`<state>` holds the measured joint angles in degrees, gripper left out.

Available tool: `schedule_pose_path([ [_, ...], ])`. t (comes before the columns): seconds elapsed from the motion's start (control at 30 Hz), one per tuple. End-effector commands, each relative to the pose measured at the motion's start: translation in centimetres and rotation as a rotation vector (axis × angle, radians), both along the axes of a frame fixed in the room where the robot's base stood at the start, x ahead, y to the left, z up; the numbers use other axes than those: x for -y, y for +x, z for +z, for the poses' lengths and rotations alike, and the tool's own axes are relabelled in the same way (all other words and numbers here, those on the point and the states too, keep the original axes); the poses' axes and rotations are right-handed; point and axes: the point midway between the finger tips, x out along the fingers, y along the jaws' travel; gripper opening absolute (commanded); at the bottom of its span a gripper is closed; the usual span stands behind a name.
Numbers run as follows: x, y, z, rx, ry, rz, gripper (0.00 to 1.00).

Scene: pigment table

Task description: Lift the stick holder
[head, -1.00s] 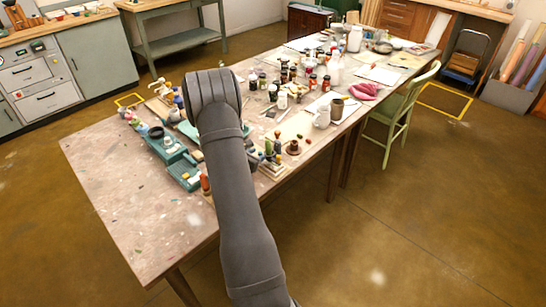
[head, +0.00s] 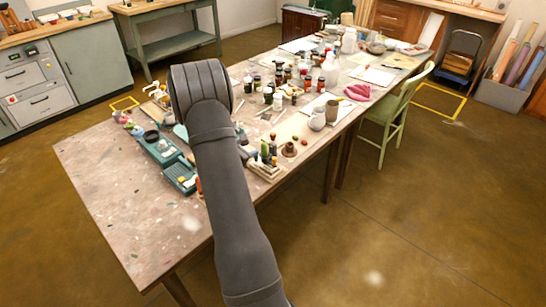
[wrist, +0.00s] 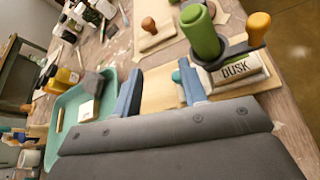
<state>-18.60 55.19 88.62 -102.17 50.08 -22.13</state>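The holder (wrist: 236,76) is a pale block labelled DUSK on a light wooden board (wrist: 158,99), in the wrist view at upper right. A thick green stick (wrist: 203,35) rises at its left and a dark stick with an orange knob (wrist: 259,28) at its right. I take this for the stick holder. In the head view the green stick (head: 264,149) shows just right of my arm. My gripper (wrist: 160,88) is open, its two blue fingers apart over the board with nothing clearly held. The right finger is just left of the holder; I cannot tell whether they touch. My arm hides the gripper in the head view.
A teal tray (wrist: 70,148) with small items lies left of the fingers. A wooden-knobbed piece (wrist: 156,35) stands beyond them. The table's near left (head: 120,195) is mostly clear.

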Motion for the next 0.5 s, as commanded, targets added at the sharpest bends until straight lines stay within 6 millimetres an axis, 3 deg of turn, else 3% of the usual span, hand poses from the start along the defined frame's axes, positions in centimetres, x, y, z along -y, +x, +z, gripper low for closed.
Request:
schedule_pose_path([
  [0.1,-0.9,-0.3,3.8,0.07,0.171,-0.118,0.39],
  [0.27,-0.8,-1.8,7.8,0.144,0.44,-0.324,0.39],
  [0.5,3.5,-5.6,10.9,0.222,0.845,-0.739,0.39],
])
